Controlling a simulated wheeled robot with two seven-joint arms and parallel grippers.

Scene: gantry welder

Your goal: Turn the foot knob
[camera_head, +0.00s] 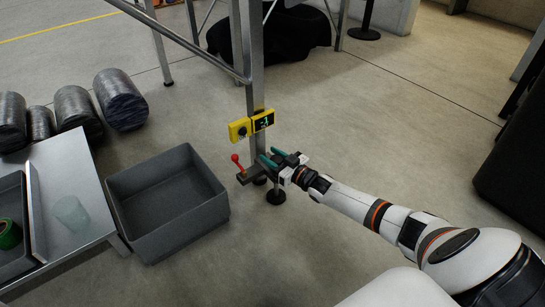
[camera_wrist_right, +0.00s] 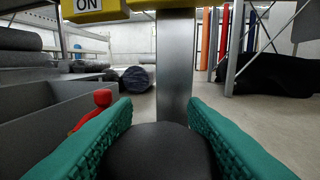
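My right gripper (camera_head: 273,157) reaches in from the right to the foot of the metal post (camera_head: 255,75). Its two teal fingers are parted, and they also show in the right wrist view (camera_wrist_right: 160,108). There, a dark rounded knob (camera_wrist_right: 160,152) fills the space between the fingers, close to both. I cannot tell whether they touch it. In the head view the gripper covers the knob. A round dark foot (camera_head: 276,196) stands on the floor below the gripper. My left gripper is not in view.
A red-tipped lever (camera_head: 236,159) stands just left of my gripper. A yellow box with a lit display (camera_head: 263,121) and a yellow switch box (camera_head: 239,129) are on the post above. A grey bin (camera_head: 165,205) stands at left.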

